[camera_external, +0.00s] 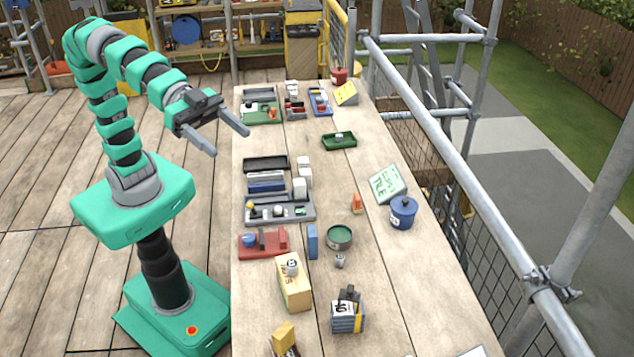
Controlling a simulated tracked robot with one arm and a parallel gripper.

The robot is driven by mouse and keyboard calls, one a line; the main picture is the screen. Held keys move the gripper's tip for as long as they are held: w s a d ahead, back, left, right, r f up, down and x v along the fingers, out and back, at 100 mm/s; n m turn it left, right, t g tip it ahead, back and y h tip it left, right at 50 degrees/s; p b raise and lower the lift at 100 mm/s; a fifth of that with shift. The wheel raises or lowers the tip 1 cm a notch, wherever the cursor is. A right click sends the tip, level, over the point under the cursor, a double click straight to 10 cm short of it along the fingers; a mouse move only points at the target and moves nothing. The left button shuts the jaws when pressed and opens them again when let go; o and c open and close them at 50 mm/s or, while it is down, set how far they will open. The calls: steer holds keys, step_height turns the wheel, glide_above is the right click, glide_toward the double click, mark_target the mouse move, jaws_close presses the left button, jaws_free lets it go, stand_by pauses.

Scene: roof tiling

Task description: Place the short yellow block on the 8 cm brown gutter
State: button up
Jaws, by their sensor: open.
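My gripper (231,142) is open and empty, raised in the air at the left edge of the table's far half, with its fingers spread. A small yellow block (283,334) is at the near end of the table, far from my gripper. It appears to rest on or against a dark brown piece (291,351), which the bottom edge of the picture cuts off. I cannot tell whether this brown piece is the 8 cm gutter. A larger tan-yellow block (293,296) stands just beyond, with a small grey-white round item on top.
The long wooden table (385,320) holds grey trays, a red tray (262,243), a green tin (339,237), a blue pot (403,212), a tile sign (387,184) and a blue-grey stack (347,315). Scaffold rails run along the right. The table's near right is mostly clear.

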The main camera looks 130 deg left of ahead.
steer(key=s+a+r, duration=0.3)
steer(key=s+r, duration=0.4)
steer(key=r, duration=0.1)
steer(key=s+a+r+t, duration=0.1)
steer(key=s+a+r, duration=0.2)
steer(key=s+r, duration=0.4)
steer(key=shift+r, duration=0.8)
steer(key=shift+s, duration=0.1)
